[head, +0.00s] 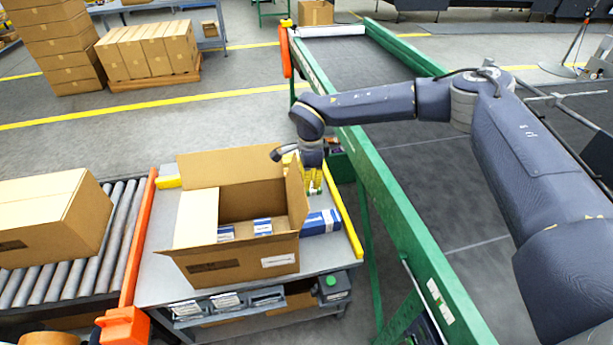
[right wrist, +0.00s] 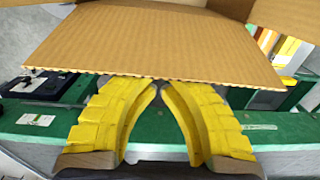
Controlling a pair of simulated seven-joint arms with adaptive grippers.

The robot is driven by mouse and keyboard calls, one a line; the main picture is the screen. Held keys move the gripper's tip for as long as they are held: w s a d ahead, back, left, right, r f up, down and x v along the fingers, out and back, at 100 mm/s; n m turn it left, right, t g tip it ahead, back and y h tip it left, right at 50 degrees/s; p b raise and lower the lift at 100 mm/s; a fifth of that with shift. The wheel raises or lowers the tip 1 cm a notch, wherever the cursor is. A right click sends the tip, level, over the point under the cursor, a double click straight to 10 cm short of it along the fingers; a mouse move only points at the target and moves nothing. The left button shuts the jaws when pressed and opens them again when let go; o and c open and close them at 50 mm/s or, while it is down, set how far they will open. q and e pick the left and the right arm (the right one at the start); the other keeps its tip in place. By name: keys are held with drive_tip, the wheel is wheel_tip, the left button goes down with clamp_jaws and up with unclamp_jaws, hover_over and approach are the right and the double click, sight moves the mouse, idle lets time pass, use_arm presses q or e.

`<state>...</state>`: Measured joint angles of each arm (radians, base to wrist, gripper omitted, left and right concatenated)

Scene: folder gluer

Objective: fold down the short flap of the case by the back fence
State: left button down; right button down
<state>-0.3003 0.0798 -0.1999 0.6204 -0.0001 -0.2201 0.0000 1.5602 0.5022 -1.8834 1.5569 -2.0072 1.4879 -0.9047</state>
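The open cardboard case (head: 232,262) stands on a grey table in the head view, with small blue-and-white cartons (head: 262,227) inside. Its right-hand flap (head: 296,193) stands up. The broad rear flap (head: 228,167) leans up and back, and the left flap (head: 196,217) is spread open. My right gripper (head: 314,186) is just outside the right-hand flap, its yellow fingers pointing down. In the right wrist view, the fingers (right wrist: 160,84) come together at the tips at the edge of a cardboard flap (right wrist: 155,45), with nothing seen between them. My left gripper is not in view.
A yellow fence (head: 347,222) runs along the table's right edge, with a blue box (head: 320,222) beside the case. The green conveyor frame (head: 385,205) is close on the right. A closed carton (head: 50,220) sits on rollers at the left, past an orange rail (head: 140,235).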

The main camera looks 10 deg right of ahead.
drive_tip(key=shift+w+a, duration=0.1)
drive_tip(key=shift+a, duration=2.35)
drive_tip(key=a, duration=0.3)
drive_tip(key=shift+f, duration=0.1)
drive_tip(key=shift+a, duration=0.1)
